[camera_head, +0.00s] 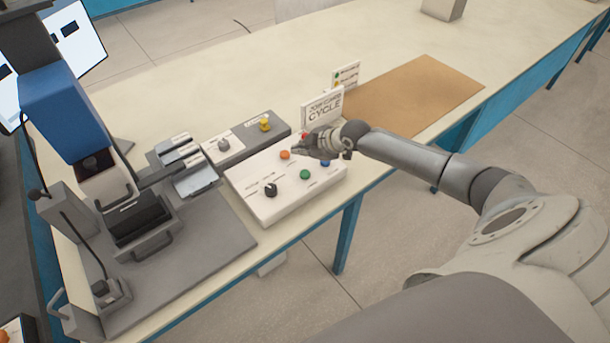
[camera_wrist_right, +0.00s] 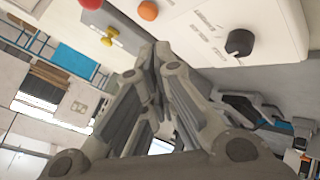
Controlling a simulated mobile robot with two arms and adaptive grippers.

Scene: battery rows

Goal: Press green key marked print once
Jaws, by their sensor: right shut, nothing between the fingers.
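A white control panel (camera_head: 255,205) lies on the bench. A round green key (camera_head: 305,174) sits near its front edge; I cannot read its marking. An orange key (camera_head: 285,155) is farther back, a blue key (camera_head: 326,162) to the right and a black knob (camera_head: 271,189) to the left. My right gripper (camera_head: 299,148) is shut and empty over the back right of the panel, behind the green key and close to the orange key. Its closed fingers (camera_wrist_right: 152,55) show in the right wrist view, where the green key is not seen. My left gripper is not in view.
A red key (camera_head: 305,135) is partly hidden by my right gripper. A "cycle" sign (camera_head: 322,108) stands behind the panel. A grey box with a yellow knob (camera_head: 265,124) is behind. A brown mat (camera_head: 425,95) lies flat at right.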

